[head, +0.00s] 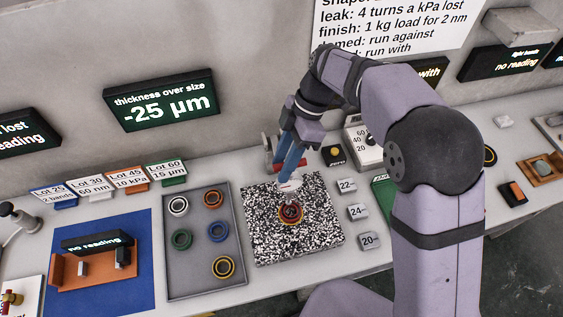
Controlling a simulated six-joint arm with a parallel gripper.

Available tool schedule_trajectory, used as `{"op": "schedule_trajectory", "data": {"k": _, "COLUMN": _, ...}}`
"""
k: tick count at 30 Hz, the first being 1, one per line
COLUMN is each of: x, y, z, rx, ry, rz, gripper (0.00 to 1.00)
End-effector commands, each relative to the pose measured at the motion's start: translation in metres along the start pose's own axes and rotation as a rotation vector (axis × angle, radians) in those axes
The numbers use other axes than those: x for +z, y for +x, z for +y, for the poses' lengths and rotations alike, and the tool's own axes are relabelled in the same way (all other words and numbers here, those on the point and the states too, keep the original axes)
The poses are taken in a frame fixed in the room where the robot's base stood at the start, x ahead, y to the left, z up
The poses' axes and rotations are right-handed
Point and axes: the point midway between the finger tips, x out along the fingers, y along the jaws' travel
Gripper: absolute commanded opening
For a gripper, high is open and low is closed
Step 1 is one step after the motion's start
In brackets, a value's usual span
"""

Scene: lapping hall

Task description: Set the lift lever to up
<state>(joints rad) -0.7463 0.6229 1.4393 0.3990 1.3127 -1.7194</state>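My gripper (290,168) has blue fingers and points down over the back part of a black-and-white speckled plate (325,235). A small gauge stand with a grey and red part (268,145) shows behind and beside the fingers. A pale round piece (289,184) is just below the fingertips. A dark red ring piece with a yellow rim (290,212) lies on the plate below that. I cannot make out the lift lever; the fingers cover much of the stand. Whether the fingers are open or shut on something is too small to tell.
A grey tray (205,270) with several coloured rings lies left of the plate. Blocks marked 22, 24 and 20 (358,212) stand to its right. A display (161,100) on the wall reads thickness over size -25 µm. A blue mat (140,225) lies far left.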

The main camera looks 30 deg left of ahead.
Motion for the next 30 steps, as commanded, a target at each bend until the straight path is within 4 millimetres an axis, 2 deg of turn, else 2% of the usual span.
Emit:
{"op": "schedule_trajectory", "data": {"k": 6, "x": 0.000, "y": 0.013, "z": -0.001, "rx": -0.001, "ry": -0.001, "rz": -0.001, "gripper": 0.34}}
{"op": "schedule_trajectory", "data": {"k": 14, "x": 0.000, "y": 0.014, "z": 0.000, "rx": 0.000, "ry": -0.001, "rz": -0.001, "gripper": 0.34}}
{"op": "schedule_trajectory", "data": {"k": 18, "x": 0.000, "y": 0.014, "z": 0.000, "rx": 0.000, "ry": 0.000, "rz": -0.001, "gripper": 0.03}}
{"op": "schedule_trajectory", "data": {"k": 19, "x": 0.000, "y": 0.014, "z": 0.000, "rx": 0.000, "ry": 0.000, "rz": -0.001, "gripper": 0.00}}
{"op": "schedule_trajectory", "data": {"k": 30, "x": -0.002, "y": 0.007, "z": 0.002, "rx": 0.001, "ry": 0.000, "rz": -0.001, "gripper": 0.00}}
